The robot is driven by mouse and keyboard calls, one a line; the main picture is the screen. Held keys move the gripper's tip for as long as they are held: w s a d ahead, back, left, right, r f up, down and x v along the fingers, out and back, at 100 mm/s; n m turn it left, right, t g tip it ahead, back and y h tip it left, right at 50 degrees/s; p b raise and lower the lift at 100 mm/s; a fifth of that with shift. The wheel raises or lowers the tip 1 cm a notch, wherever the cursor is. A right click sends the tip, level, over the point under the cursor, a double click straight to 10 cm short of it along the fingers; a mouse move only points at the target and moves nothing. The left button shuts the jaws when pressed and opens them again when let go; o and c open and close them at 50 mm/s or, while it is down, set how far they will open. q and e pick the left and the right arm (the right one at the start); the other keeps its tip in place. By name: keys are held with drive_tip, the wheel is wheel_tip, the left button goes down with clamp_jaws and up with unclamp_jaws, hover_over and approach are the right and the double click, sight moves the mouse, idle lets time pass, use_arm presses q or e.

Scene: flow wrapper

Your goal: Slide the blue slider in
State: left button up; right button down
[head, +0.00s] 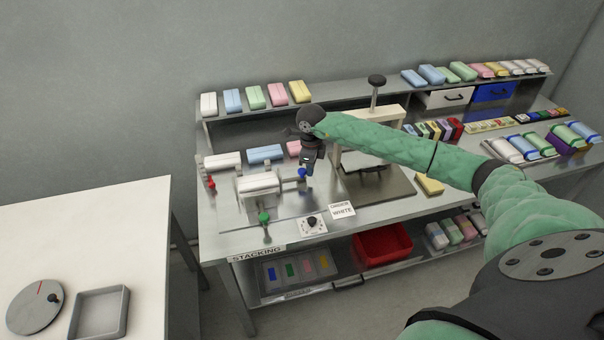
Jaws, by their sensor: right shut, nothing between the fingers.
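The blue slider (301,174) shows as a small blue knob on the steel bench, to the right of a white block held in a small fixture (258,185). My right gripper (309,170) points down at the knob's right side, very close to it. I cannot tell whether they touch. The right gripper is shut and empty. It partly hides the bench behind the knob. A red knob (211,184) stands left of the fixture and a green knob (264,217) in front of it. My left gripper is not in view.
A black dial (312,222) and a sign reading white (342,209) lie at the bench front. A press frame (398,114) stands right of my gripper, under my right arm. Coloured packs line the back shelf (340,99). A white table (130,205) is at left.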

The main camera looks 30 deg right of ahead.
drive_tip(key=shift+w+a, duration=0.1)
drive_tip(key=shift+a, duration=0.5)
drive_tip(key=shift+a+b, duration=0.4)
drive_tip(key=shift+b, duration=0.05)
idle(0.9)
drive_tip(key=shift+d, duration=0.15)
drive_tip(key=shift+d+b, duration=0.25)
drive_tip(key=shift+b, duration=0.15)
drive_tip(key=shift+d+r, duration=0.1)
drive_tip(key=shift+d, duration=0.05)
drive_tip(key=shift+d+r+p, duration=0.2)
drive_tip(key=shift+r+p, duration=0.15)
drive_tip(key=shift+r, duration=0.75)
wheel_tip(320, 180, up, 6)
drive_tip(key=shift+f+p, duration=0.15)
drive_tip(key=shift+p, duration=0.5)
